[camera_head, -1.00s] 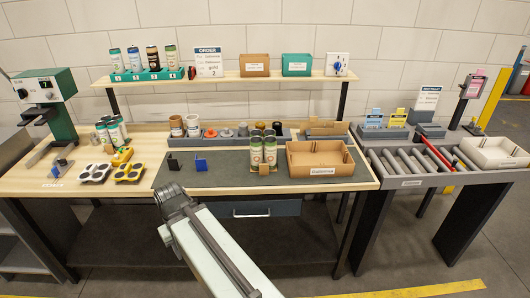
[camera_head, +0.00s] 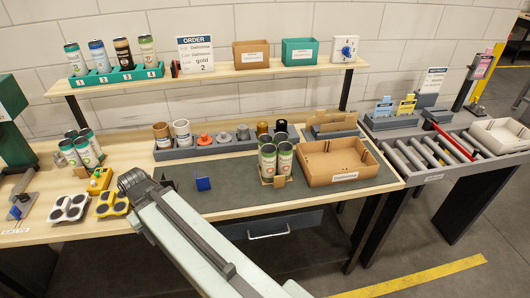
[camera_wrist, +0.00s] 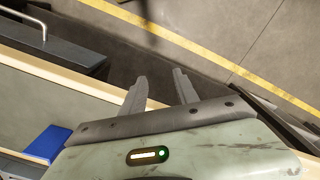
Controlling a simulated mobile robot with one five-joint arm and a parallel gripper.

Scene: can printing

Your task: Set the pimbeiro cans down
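Several green-and-white cans (camera_head: 277,159) stand in a small cardboard holder on the grey mat, beside an open cardboard box (camera_head: 338,163). More pale green-and-white cans (camera_head: 81,149) stand grouped at the left of the bench. I cannot read which of them are the pimbeiro cans. My gripper (camera_wrist: 160,88) shows in the wrist view with its two fingers apart and nothing between them. In the head view my arm reaches toward the bench front, left of the mat, and its fingers are hard to make out.
Yellow and white can trays (camera_head: 111,203) lie at left. A shelf (camera_head: 212,81) holds several sample cans, an order sign (camera_head: 196,55) and bins. A roller conveyor (camera_head: 424,153) with a white tray (camera_head: 499,135) is at right.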

